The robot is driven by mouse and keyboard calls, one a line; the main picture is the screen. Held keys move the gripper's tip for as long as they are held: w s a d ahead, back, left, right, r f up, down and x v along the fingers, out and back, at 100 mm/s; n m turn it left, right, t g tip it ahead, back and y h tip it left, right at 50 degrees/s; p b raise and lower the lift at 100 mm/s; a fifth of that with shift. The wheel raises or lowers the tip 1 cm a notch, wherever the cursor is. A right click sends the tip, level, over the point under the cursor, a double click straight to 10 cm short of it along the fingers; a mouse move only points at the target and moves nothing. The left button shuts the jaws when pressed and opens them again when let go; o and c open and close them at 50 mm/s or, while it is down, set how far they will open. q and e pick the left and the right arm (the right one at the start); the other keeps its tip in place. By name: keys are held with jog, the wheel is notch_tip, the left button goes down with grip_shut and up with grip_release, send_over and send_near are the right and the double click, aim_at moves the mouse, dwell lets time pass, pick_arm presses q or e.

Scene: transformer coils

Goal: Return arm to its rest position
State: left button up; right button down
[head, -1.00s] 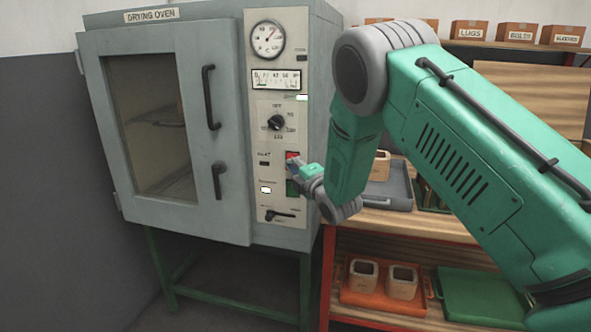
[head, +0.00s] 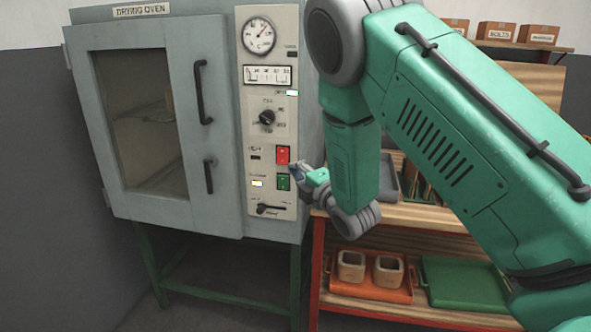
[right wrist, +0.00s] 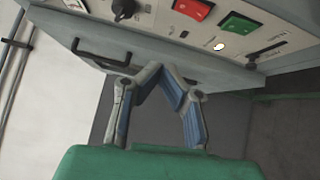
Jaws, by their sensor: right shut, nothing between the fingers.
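My right gripper (head: 297,172) is shut and empty in the head view, just in front of the oven's control panel and beside the green button (head: 283,182). It does not appear to touch the panel. In the right wrist view my gripper's fingertips (right wrist: 157,68) meet below the panel. The red button (head: 282,155) sits above the green one. My right arm comes in from the right, raised and bent, and covers part of the shelf. My left gripper is not in view.
The drying oven (head: 222,225) stands on a green frame (head: 225,285) with its door shut. A shelf (head: 400,313) at the right holds an orange tray (head: 345,289) with two square coils and a green tray (head: 465,283). Labelled boxes (head: 494,31) stand at the back.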

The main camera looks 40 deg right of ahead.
jog(key=s+a+f+m+g, duration=0.4)
jog(key=s+f, duration=0.3)
jog(key=f, duration=0.5)
jog(key=s+a+f+m+g, duration=0.2)
jog(key=s+f+m+g, duration=0.4)
jog(key=f, duration=0.5)
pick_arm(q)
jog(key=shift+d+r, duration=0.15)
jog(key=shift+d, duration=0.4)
pick_arm(e)
jog(key=s+a+f+m+g, duration=0.2)
jog(key=s+f, duration=0.1)
jog(key=s, duration=0.5)
jog(key=s+a+f+m+g, duration=0.2)
jog(key=s+f+m+g, duration=0.1)
jog(key=s, duration=0.6)
jog(key=s+a+f+m+g+y, duration=0.1)
jog(key=s+a+f+m+g, duration=0.1)
jog(key=s+f, duration=0.3)
jog(key=s+a+g, duration=0.1)
jog(key=s, duration=0.3)
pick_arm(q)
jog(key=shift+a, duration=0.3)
pick_arm(e)
jog(key=shift+a+r, duration=0.1)
jog(key=shift+a, duration=0.15)
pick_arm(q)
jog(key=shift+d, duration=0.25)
pick_arm(e)
jog(key=shift+d, duration=0.25)
